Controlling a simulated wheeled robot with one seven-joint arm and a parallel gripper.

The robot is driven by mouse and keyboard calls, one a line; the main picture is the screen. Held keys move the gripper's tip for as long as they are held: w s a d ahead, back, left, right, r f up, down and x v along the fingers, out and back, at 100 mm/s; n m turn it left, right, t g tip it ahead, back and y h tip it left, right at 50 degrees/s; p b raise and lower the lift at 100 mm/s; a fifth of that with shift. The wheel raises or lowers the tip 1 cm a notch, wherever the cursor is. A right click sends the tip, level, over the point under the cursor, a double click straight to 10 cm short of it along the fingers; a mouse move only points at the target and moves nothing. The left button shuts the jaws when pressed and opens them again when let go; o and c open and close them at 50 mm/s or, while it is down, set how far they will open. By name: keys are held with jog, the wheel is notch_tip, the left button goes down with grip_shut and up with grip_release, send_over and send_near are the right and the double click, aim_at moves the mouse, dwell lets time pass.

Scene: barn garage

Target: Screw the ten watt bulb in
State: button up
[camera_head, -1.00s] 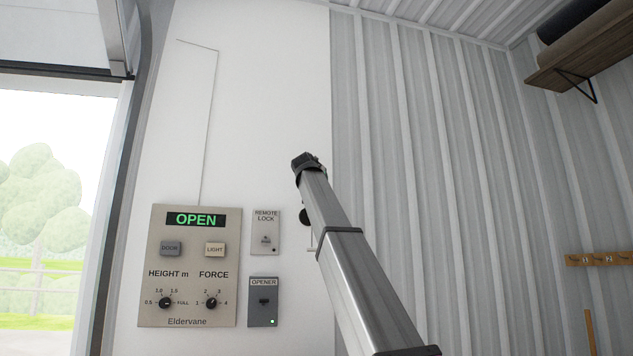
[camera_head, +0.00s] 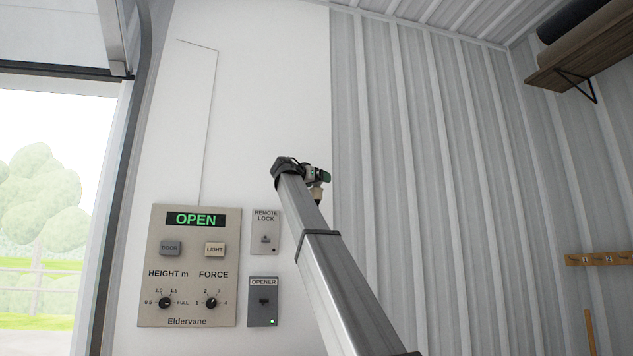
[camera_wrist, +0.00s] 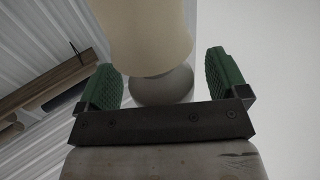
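My gripper (camera_wrist: 166,88) shows in the wrist view with its two green-padded fingers standing apart. A rounded pale grey, bulb-like thing (camera_wrist: 165,88) shows between them, with narrow gaps at both sides. A wide cream cylinder (camera_wrist: 145,35) comes down from the top of the picture and covers the rounded thing's upper part. I cannot tell whether the two are joined, and no wattage mark is readable. In the head view my gripper (camera_head: 324,177) is small and dark green, at the top of my arm. A small tan piece (camera_head: 317,193) shows just below it; what it is stays unclear.
A panel reading OPEN (camera_head: 196,219) is on the white wall, beside the remote lock (camera_head: 266,230) and opener (camera_head: 263,302) boxes. The open doorway is at left. A wooden shelf (camera_head: 585,50) is high at right. The ribbed wall's middle is clear.

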jog(key=v, duration=1)
jog(key=shift+s+a, duration=0.25)
jog(key=shift+s, duration=0.05)
jog(key=v, duration=0.7)
dwell(0.5)
dwell(0.3)
